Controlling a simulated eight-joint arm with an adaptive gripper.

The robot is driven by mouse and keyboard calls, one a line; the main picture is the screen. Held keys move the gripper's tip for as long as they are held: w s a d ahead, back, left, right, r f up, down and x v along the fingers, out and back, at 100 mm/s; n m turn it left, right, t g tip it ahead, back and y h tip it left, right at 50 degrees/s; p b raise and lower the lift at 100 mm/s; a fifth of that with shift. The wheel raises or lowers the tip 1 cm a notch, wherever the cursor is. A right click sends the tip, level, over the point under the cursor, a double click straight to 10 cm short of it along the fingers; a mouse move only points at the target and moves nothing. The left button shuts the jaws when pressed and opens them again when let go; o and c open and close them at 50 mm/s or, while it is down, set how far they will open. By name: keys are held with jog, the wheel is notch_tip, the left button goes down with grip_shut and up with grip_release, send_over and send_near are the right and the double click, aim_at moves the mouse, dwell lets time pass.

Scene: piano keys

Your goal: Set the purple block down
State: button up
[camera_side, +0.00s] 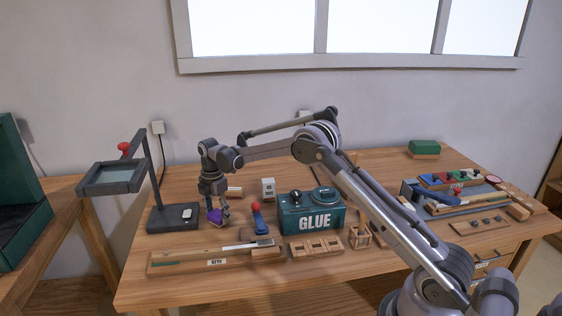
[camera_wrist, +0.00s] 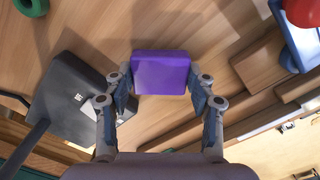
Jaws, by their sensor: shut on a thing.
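The purple block (camera_wrist: 161,73) is between the two fingers of my gripper (camera_wrist: 165,98) in the wrist view, with a pad against each side. In the side view the purple block (camera_side: 215,215) shows small and partly covered by the fingers of my gripper (camera_side: 218,218). My gripper is shut on it and points down, low over the left part of the wooden table. I cannot tell whether the block touches the table.
A dark stand base (camera_side: 172,218) with a lamp-like arm is close at the left. A red-and-blue tool (camera_side: 258,218) and the green GLUE box (camera_side: 311,214) are at the right. A long KEYS tray (camera_side: 215,260) lies in front. Bare wood (camera_wrist: 185,28) shows beyond the block.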

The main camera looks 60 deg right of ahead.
aim_at(217, 214)
jog(key=shift+f, duration=0.1)
jog(key=o, duration=1.2)
jog(key=shift+c, duration=0.2)
notch_tip(217, 214, up, 12)
jog(key=s+a+r+m+t, duration=0.25)
jog(key=s+r+m, duration=0.25)
jog(key=s+r, duration=0.25)
jog(key=s+a+r+m+t, duration=0.1)
jog(key=s+a+r+m, duration=0.25)
jog(key=s, duration=0.45)
jog(key=s+a+f+m+t, duration=0.1)
jog(key=s+f+m+t, duration=0.1)
jog(key=s, duration=0.6)
jog(key=s+a+f+m+t, duration=0.1)
jog(key=s+f+m, duration=0.3)
jog(key=s+m, duration=0.3)
jog(key=shift+s+t, duration=0.35)
jog(key=shift+s, duration=0.6)
